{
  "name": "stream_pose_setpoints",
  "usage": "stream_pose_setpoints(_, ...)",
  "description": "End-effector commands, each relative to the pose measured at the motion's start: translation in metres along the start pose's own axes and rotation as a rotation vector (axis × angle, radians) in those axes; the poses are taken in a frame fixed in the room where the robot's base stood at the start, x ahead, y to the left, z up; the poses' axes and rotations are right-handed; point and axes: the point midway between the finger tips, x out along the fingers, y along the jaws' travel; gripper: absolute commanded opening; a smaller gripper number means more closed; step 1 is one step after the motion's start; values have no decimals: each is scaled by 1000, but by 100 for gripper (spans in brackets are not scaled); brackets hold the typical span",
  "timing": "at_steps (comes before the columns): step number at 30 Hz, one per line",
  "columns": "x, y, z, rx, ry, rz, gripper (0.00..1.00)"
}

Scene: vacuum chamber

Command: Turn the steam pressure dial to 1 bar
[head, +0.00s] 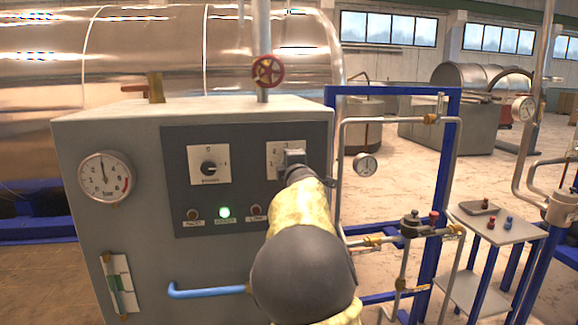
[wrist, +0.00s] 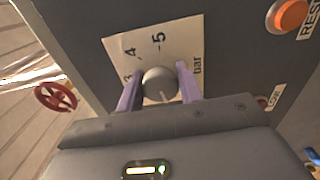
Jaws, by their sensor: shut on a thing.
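The pressure dial's grey round knob (wrist: 158,84) sits on a pale scale plate (wrist: 128,48) marked 3, 4, 5 and "bar" in the wrist view. A light line on the knob points down toward my palm; the numbers on that side are hidden. My gripper (wrist: 159,88) has its two purple fingers on either side of the knob, shut on it. In the head view my gripper (head: 291,160) is at the right-hand scale plate (head: 272,152) of the dark panel, and my arm hides the knob and most of the plate.
Left of it is another dial (head: 209,168). Below are a lit green lamp (head: 224,212) and two unlit ones. A round bar gauge (head: 105,178) is on the cabinet's left. A red handwheel (head: 267,71) stands above. Pipes and a blue frame (head: 448,160) are at right.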

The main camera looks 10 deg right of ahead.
Motion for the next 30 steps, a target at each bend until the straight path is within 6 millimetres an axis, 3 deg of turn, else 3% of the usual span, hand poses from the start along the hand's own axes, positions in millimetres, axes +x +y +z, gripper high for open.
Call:
stream_pose_setpoints(3,0,-2,0,-2,0,-3,13)
stream_pose_setpoints(4,0,-2,0,-2,0,-3,40)
stream_pose_setpoints(6,0,-2,0,-1,0,-3,54)
stream_pose_setpoints(19,-5,-2,-1,1,0,0,55)
stream_pose_setpoints(30,-45,-5,1,3,-1,2,55)
